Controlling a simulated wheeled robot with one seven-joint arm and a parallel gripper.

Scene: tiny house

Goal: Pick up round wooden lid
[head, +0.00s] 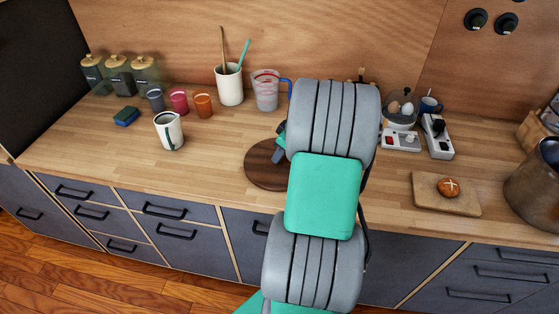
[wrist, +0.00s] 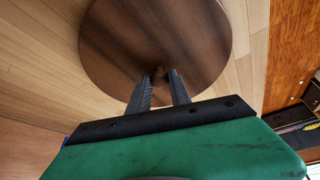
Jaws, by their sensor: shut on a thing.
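The round wooden lid (wrist: 155,35) is a dark brown disc that fills the top middle of the wrist view. In the head view the lid (head: 262,168) shows on the counter, partly hidden behind my arm. In the head view my gripper is mostly hidden by my arm. I cannot tell whether the lid is clear of the counter.
The wooden counter (head: 90,150) holds a white mug (head: 168,131) and several small cups to the left. A utensil crock (head: 229,85) and measuring jug (head: 265,92) stand behind. A cutting board with bread (head: 425,192) and a metal pot (head: 535,185) are to the right.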

